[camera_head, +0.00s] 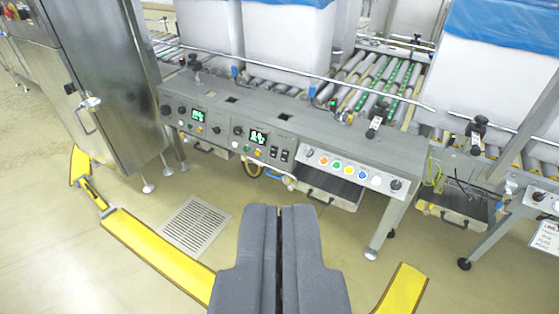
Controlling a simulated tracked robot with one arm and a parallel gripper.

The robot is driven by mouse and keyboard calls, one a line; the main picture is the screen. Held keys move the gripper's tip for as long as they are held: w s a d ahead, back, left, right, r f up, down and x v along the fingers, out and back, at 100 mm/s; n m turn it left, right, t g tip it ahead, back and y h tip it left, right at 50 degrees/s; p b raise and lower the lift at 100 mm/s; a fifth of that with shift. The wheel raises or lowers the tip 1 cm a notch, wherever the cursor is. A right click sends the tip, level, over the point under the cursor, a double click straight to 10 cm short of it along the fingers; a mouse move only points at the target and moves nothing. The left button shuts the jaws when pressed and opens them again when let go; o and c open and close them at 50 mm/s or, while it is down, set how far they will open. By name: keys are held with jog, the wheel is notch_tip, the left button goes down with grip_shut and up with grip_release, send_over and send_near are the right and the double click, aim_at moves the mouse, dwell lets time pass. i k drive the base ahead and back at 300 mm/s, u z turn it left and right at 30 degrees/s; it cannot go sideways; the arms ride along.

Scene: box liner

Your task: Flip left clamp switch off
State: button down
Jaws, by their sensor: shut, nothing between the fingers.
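A grey control panel (225,132) runs along the front of the conveyor machine in the upper middle. It carries two lit green displays, several dark round knobs and small buttons. Two small black switches (280,154) sit side by side right of the second display. The labels are too small to read, so I cannot tell which control is the left clamp switch. My gripper (281,208) points forward at the bottom middle, its two grey fingers shut with only a thin dark seam between them. It appears below the panel in the picture, apart from it, and holds nothing.
A white strip of coloured buttons (350,170) lies right of the switches. White boxes with blue liners (490,75) stand on the roller conveyor (385,80) behind. A steel cabinet (105,75) is at left. The floor before the panel is open.

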aim_at(274, 149)
jog(key=z, duration=0.35)
jog(key=i, duration=1.5)
jog(key=u, duration=0.9)
jog(key=i, duration=0.45)
jog(key=u, duration=0.2)
